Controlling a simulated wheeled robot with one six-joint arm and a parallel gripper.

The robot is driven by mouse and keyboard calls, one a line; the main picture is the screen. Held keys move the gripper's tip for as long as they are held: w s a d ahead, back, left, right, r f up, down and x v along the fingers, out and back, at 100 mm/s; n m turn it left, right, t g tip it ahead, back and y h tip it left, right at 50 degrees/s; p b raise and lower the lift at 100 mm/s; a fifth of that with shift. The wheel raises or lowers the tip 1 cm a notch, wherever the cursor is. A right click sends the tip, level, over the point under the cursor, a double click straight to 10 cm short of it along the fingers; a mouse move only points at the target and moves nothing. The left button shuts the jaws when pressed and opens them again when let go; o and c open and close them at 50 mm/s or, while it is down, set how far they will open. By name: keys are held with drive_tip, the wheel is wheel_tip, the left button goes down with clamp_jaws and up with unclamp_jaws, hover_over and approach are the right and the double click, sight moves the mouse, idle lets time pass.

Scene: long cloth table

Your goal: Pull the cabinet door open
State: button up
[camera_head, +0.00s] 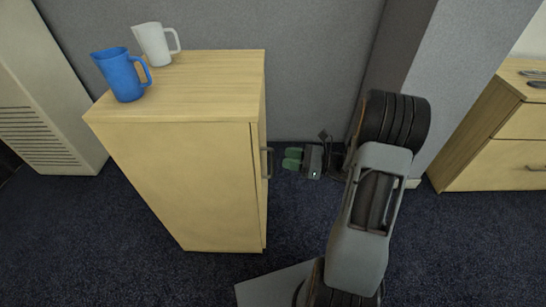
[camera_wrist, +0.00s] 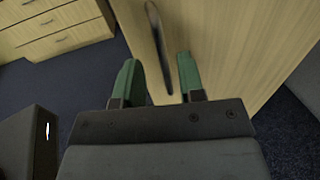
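The light wooden cabinet (camera_head: 180,175) stands on the dark carpet. Its door (camera_head: 260,205) is on the right side, seen nearly edge-on, and looks shut. A grey bar handle (camera_head: 268,162) sticks out from the door's upper half. My gripper (camera_head: 290,158) is just right of the handle, with green fingers pointing at it and a small gap between. In the wrist view, the handle (camera_wrist: 157,45) lies in line with the space between the two open fingers of my gripper (camera_wrist: 158,75), in front of the door (camera_wrist: 235,50). Nothing is held.
A blue jug (camera_head: 120,75) and a white jug (camera_head: 155,45) stand on the cabinet top. A drawer unit (camera_head: 500,140) stands at the right, beyond a grey pillar (camera_head: 455,70). A beige vented unit (camera_head: 40,90) is at the left. Carpet is open in front of the cabinet.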

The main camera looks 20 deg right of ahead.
drive_tip(key=shift+b+x, duration=0.3)
drive_tip(key=shift+x, duration=2.65)
clamp_jaws()
